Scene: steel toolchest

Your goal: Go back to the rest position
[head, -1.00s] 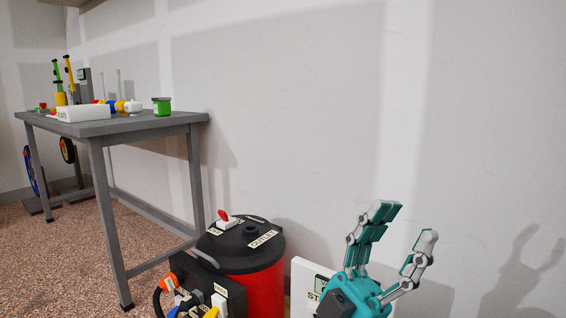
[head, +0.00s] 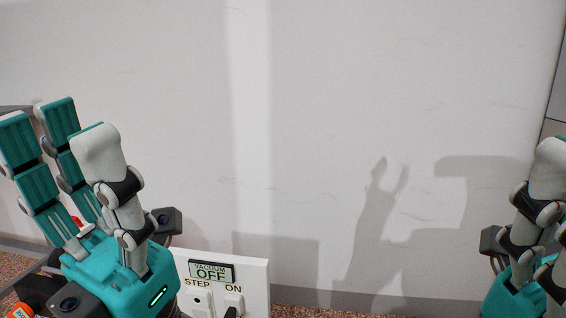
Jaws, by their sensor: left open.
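My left gripper (head: 72,138) is in the head view at the left, large and close. Its teal and pale fingers point up and stand apart, with nothing between them. Its teal palm is in front of the left part of a white panel. My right gripper (head: 548,170) is at the right edge with a pale finger pointing up. The picture edge cuts it off, so I cannot tell how far its fingers are apart.
The white panel (head: 257,286) has a display reading "VACUUM OFF" and switches labelled STEP and ON. A plain pale wall (head: 350,90) fills the background, with shadows on it. A strip of speckled floor (head: 330,312) shows below. An orange part (head: 20,312) is at the lower left.

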